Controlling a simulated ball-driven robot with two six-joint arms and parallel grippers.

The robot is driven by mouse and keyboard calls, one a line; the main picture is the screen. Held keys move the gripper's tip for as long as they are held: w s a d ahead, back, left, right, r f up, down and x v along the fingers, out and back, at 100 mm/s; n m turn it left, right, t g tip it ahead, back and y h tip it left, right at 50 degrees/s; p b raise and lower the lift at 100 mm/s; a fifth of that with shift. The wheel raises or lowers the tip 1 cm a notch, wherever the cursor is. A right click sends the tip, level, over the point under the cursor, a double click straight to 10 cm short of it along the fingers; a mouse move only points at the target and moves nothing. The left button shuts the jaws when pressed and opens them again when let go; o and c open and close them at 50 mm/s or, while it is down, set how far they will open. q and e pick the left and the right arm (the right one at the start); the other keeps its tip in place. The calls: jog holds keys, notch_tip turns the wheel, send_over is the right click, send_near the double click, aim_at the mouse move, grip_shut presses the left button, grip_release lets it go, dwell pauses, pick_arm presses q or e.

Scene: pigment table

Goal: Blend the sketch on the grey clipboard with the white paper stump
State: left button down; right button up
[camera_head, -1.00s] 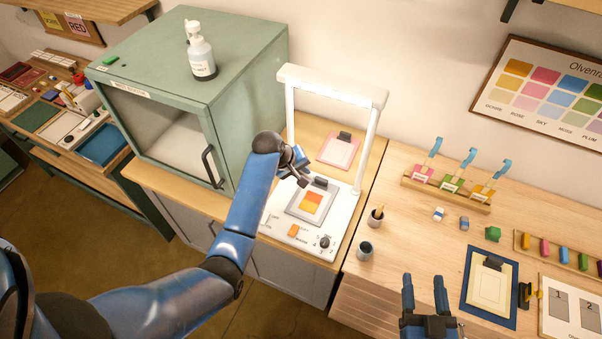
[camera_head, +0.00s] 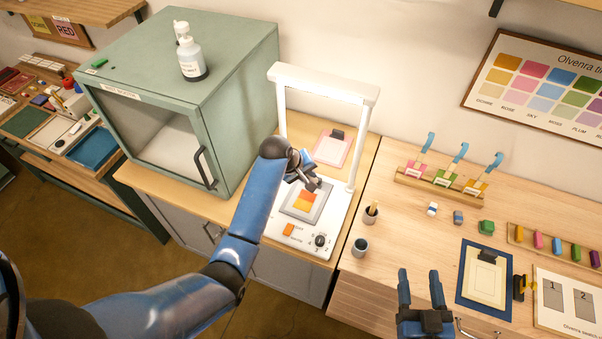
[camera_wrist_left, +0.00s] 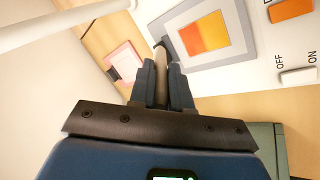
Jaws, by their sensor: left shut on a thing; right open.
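The grey clipboard (camera_head: 288,207) lies on the white stand base, with an orange and yellow sketch (camera_head: 304,201) on it. Both also show in the left wrist view, the clipboard rim (camera_wrist_left: 237,45) around the sketch (camera_wrist_left: 203,38). My left gripper (camera_head: 314,184) is over the clipboard's far right corner, by the clip. In the left wrist view its fingers (camera_wrist_left: 162,88) are shut on a pale, slim stick, the white paper stump (camera_wrist_left: 161,68). I cannot tell whether its tip touches the board. My right gripper (camera_head: 420,283) is open and empty above the right table's front.
A white arched frame (camera_head: 325,82) stands over the base, with a knob (camera_head: 320,240) and orange switch (camera_head: 288,230) in front. A pink clipboard (camera_head: 333,147) lies behind. A green cabinet (camera_head: 235,110) is left. Cups (camera_head: 360,246), blocks and a blue board (camera_head: 465,290) occupy the right table.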

pick_arm(q)
jog(key=shift+f+b, duration=2)
jog(key=shift+f, duration=0.55)
jog(key=shift+a+f+b, duration=0.1)
jog(key=shift+f+b, duration=0.35)
jog(key=shift+f, duration=0.4)
jog(key=shift+s, duration=0.1)
jog(key=shift+s+a+r+p, duration=0.1)
jog(key=shift+s+a+p, duration=0.05)
jog(key=shift+s+p, duration=0.35)
jog(key=shift+s+a+r+p, duration=0.15)
jog(key=shift+s+p, duration=0.15)
jog(key=shift+p, duration=0.25)
jog(key=shift+s+a+f+p, duration=0.1)
jog(key=shift+s+a+p, duration=0.2)
jog(key=shift+s+p, duration=0.4)
jog(key=shift+s+a+p, duration=0.25)
jog(key=shift+s+p, duration=0.3)
jog(key=shift+s, duration=0.25)
jog(key=shift+s+a, duration=0.1)
jog(key=shift+s, duration=0.25)
jog(key=shift+s, duration=0.1)
